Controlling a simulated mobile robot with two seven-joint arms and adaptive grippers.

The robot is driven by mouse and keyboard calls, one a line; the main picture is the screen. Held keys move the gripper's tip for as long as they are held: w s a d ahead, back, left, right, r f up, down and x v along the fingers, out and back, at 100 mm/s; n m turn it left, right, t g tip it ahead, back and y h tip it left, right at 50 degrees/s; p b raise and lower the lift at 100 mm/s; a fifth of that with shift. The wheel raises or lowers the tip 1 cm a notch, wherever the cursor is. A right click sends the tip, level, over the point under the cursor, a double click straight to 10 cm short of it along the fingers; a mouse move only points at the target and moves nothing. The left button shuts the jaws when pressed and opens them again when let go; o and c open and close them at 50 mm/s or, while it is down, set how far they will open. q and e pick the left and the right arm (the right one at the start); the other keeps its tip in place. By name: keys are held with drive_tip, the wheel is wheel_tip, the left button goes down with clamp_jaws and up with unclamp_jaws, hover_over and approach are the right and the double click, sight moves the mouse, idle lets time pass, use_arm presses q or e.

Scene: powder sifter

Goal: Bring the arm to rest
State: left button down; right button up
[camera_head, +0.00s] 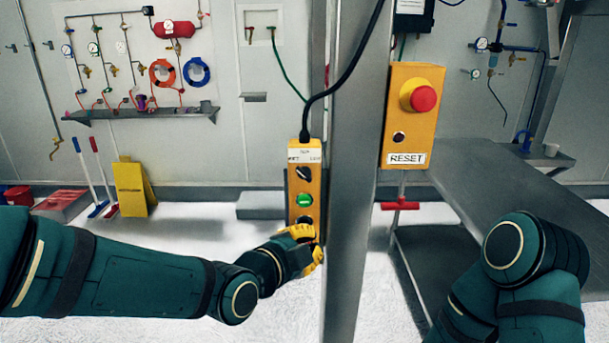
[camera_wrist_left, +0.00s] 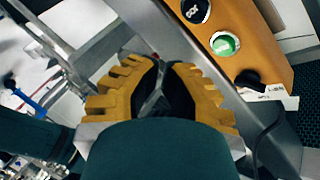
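My left arm (camera_head: 150,270) reaches in from the left in the head view. Its yellow-fingered gripper (camera_head: 312,248) is in front of the lower end of the orange hanging control box (camera_head: 304,180), covering part of its lowest button. In the left wrist view the fingertips (camera_wrist_left: 164,68) are close together, with nothing seen held between them. The box also shows there (camera_wrist_left: 245,45), to the upper right and apart from the fingers. My right arm (camera_head: 530,270) is bent at the lower right of the head view; its gripper is out of view.
A grey metal post (camera_head: 350,220) stands just right of the left gripper. A yellow box with a red stop button (camera_head: 411,115) hangs beyond it. A metal table (camera_head: 500,180) is at the right. A yellow floor sign (camera_head: 132,188) stands at the back left.

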use_arm(q)
drive_tip(key=s+a+f+n+g+y, duration=0.1)
drive_tip(key=a+f+n+g+y, duration=0.3)
drive_tip(key=f, duration=0.7)
drive_tip(key=s+a+f+n+g+h, duration=0.15)
drive_tip(key=f+n, duration=0.35)
drive_tip(key=f, duration=0.6)
drive_tip(key=s+a+f+n+g+y, duration=0.1)
drive_tip(key=s+a+f+n+g, duration=0.1)
drive_tip(key=s+f+n, duration=0.3)
drive_tip(key=s+a+f+n+g+y, duration=0.1)
drive_tip(key=s+a+f+n+g, duration=0.2)
drive_tip(key=f, duration=0.9)
drive_tip(key=s+n, duration=0.3)
drive_tip(key=s, duration=0.2)
drive_tip(key=shift+s, duration=0.2)
